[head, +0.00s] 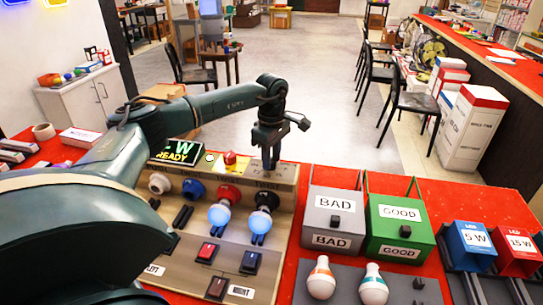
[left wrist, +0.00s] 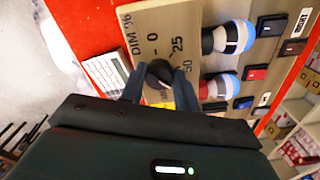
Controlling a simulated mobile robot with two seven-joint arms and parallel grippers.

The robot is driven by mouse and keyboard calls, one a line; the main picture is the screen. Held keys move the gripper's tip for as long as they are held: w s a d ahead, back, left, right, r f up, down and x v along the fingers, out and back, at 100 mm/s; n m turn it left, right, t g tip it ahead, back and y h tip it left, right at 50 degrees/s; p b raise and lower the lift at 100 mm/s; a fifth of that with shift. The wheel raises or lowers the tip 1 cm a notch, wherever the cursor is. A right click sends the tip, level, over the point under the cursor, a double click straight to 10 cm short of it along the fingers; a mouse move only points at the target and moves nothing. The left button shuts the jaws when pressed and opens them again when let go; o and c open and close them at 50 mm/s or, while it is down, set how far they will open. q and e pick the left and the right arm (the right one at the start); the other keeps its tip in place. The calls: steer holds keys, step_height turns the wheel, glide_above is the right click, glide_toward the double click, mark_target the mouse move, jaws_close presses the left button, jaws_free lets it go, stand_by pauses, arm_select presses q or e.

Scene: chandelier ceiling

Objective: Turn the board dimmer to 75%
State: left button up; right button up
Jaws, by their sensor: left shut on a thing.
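The tan test board (head: 280,222) lies on the red table, with sockets, switches and two lit bulbs. My left gripper (head: 268,162) reaches down to its far right corner; the arm and fingers hide the dimmer there in the head view. In the left wrist view the black dimmer knob (left wrist: 160,72) sits between the two fingers of my left gripper (left wrist: 160,84), which is shut on it. The scale beside it reads DIM %, 0, 25 and 50; the rest is hidden, and I cannot tell the knob's pointer position. My right gripper is not in view.
A display reading READY (head: 178,151) stands behind the board. A grey BAD box (head: 333,220) and a green GOOD box (head: 398,222) stand to its right. Two bulbs (head: 321,277) (head: 373,285) rest on a grey holder in front of them. The floor behind the table is mostly open.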

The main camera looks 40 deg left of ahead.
mark_target(272, 161)
arm_select(q)
steer(key=o, duration=0.9)
steer(key=shift+o, duration=0.3)
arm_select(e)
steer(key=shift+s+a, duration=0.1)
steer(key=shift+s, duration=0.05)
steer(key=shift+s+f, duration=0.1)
arm_select(q)
steer(key=shift+r, duration=0.55)
step_height(272, 161, up, 12)
steer(key=b, duration=0.1)
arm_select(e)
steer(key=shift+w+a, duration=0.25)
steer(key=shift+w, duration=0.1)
arm_select(q)
steer(key=shift+s, duration=0.1)
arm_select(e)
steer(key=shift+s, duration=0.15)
